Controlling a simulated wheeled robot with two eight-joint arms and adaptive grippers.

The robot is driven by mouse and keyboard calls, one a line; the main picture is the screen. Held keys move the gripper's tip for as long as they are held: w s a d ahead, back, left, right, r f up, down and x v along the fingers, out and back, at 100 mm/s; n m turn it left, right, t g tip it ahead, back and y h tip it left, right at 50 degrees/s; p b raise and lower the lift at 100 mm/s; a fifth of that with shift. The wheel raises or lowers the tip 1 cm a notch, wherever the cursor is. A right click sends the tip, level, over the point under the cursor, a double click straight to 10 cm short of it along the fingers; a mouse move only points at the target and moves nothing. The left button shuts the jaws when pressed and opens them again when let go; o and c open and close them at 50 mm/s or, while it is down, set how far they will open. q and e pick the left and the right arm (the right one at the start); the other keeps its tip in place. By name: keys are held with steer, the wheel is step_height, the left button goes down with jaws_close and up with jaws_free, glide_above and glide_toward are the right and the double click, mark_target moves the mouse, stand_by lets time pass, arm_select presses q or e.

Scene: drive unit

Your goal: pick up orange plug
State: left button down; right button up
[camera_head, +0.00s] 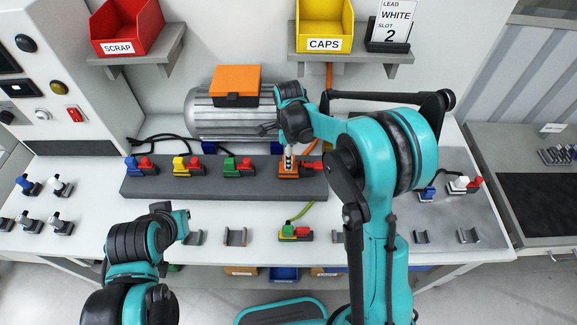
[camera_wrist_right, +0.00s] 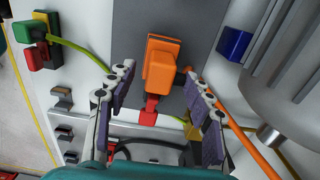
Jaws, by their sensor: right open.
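The orange plug (camera_head: 288,171) with a red part sits at the right end of the dark grey strip, below my right gripper (camera_head: 288,150). In the right wrist view the orange plug (camera_wrist_right: 160,62) lies between the fingertips of my open right gripper (camera_wrist_right: 158,82), with a visible gap on both sides. Its red part (camera_wrist_right: 149,112) points toward the gripper's base. How far the fingertips are above the plug is hard to tell. My left gripper (camera_head: 183,224) is low at the left, over the table's front, apart from the plugs; its fingers are unclear.
Blue (camera_head: 140,166), yellow (camera_head: 188,166) and green (camera_head: 239,167) plugs stand on the same grey strip (camera_head: 215,190). A green-and-red plug (camera_head: 296,232) with a green cable sits in front. A motor (camera_head: 205,115) with an orange box (camera_head: 236,82) is behind. Bins stand on shelves above.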

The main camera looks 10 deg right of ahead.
step_height(320, 180, down, 2)
steer(key=shift+f, duration=0.1)
steer(key=shift+c, duration=0.3)
jaws_close()
step_height(320, 180, up, 10)
steer(key=shift+r+p, duration=0.1)
steer(key=shift+p, duration=0.7)
